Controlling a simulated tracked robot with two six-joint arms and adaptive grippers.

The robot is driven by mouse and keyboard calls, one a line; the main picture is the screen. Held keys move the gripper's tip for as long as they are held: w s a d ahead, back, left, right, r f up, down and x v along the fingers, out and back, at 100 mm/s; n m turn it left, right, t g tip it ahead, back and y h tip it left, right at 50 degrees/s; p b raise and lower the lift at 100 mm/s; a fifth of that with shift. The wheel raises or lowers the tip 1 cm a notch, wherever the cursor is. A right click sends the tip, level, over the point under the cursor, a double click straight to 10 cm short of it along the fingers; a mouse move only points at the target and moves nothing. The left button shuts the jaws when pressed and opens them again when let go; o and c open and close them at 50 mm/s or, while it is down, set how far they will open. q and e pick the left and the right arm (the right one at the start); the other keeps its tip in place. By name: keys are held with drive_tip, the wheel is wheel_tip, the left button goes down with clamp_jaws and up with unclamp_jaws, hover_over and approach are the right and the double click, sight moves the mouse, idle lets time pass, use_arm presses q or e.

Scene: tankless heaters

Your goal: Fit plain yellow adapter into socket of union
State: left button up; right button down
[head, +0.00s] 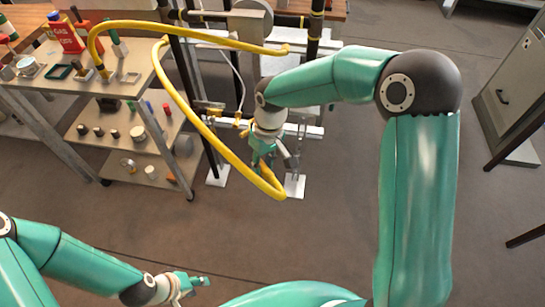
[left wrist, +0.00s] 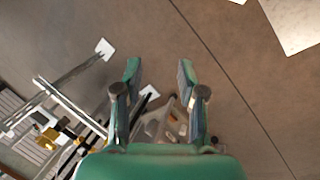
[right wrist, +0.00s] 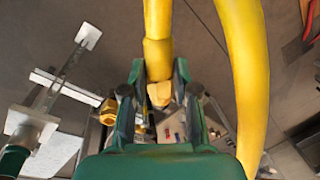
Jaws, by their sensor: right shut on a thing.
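My right gripper (head: 264,161) is shut on the plain yellow adapter (right wrist: 160,94) at the end of a thick yellow hose (head: 215,146). In the right wrist view, the adapter sits between the fingers (right wrist: 159,78). A brass hex fitting, probably the union (right wrist: 108,111), shows left of the fingers, apart from the adapter as far as I can see. Brass fittings (left wrist: 48,138) also show on the frame in the left wrist view; which one has the socket is unclear. My left gripper (head: 203,281) is open and empty over the floor, with its fingers apart in its wrist view (left wrist: 159,75).
A second yellow hose (head: 190,30) arches from the cart (head: 105,85) at the upper left towards the pipe frame. The cart holds bottles, cups and small fittings. A white rail (head: 300,129) crosses the frame. The floor in front is clear.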

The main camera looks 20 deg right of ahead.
use_arm(q)
drive_tip(key=shift+o, duration=1.6)
drive_tip(key=w+d+r+n+t+h, duration=0.15)
drive_tip(key=d+r, duration=0.25)
drive_tip(key=r, duration=0.7)
drive_tip(key=w+d+r+n+t+h, duration=0.1)
drive_tip(key=w+d+r+n+t, duration=0.2)
drive_tip(key=r, duration=0.8)
drive_tip(key=w+d+r+n+t+h, duration=0.1)
drive_tip(key=w+d+r+h, duration=0.3)
drive_tip(key=r, duration=0.7)
drive_tip(key=w+d+f+y, duration=0.2)
drive_tip(key=w+d+f, duration=0.2)
drive_tip(key=d+f, duration=0.3)
drive_tip(key=shift+d+f, duration=0.4)
drive_tip(key=shift+d, duration=0.2)
use_arm(e)
drive_tip(key=s+a+r+n, duration=0.2)
drive_tip(key=a+r+n, duration=0.3)
drive_tip(key=a, duration=0.4)
drive_tip(key=shift+a+r+g, duration=0.15)
drive_tip(key=shift+r+g, duration=0.25)
drive_tip(key=shift+r, duration=0.35)
use_arm(q)
drive_tip(key=shift+w, duration=0.1)
